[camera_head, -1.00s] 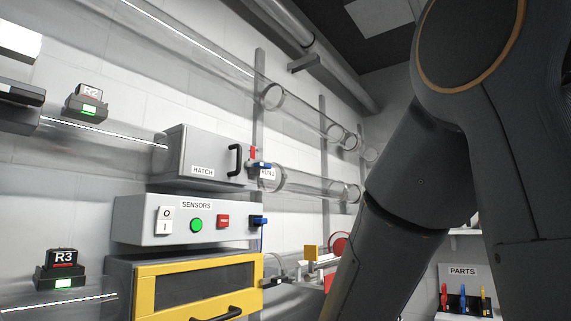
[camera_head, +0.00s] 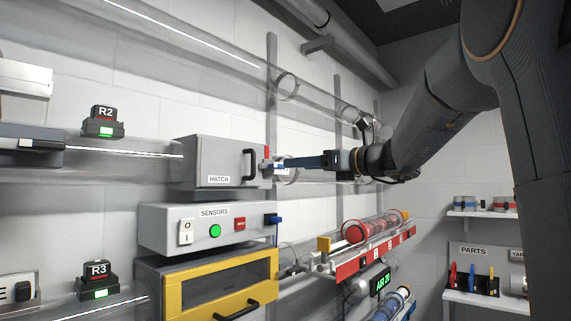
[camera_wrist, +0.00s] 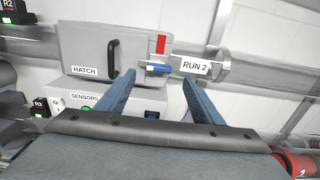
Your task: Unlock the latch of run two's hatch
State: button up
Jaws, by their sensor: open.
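Run two's hatch (camera_head: 212,158) is a grey box with a black handle, on a clear tube; it also shows in the wrist view (camera_wrist: 82,48). At its right side is the latch (camera_wrist: 159,69), a blue lever lying level under a red strip (camera_wrist: 161,44). A white RUN 2 label (camera_wrist: 196,67) is right of it. In the head view the latch (camera_head: 266,165) is small and partly crowded by my fingertips. My gripper (camera_head: 284,163) points left at it, just to its right. In the wrist view my blue fingers (camera_wrist: 156,88) are spread apart with nothing between them.
A sensors box (camera_head: 195,231) with buttons and a blue lever sits below the hatch. Beneath it is a yellow-framed door (camera_head: 215,285). A red rack (camera_head: 372,252) and parts shelf (camera_head: 470,296) are at right. Clear tubes run along the wall.

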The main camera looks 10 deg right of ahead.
aim_at(280, 166)
jog(key=p+x, duration=0.2)
jog(key=x, duration=0.4)
jog(key=shift+w+a+f, duration=0.1)
jog(key=shift+w+a, duration=0.15)
jog(key=shift+a, duration=0.05)
jog(key=shift+c, duration=0.4)
jog(key=c, duration=1)
jog(key=shift+o, duration=0.2)
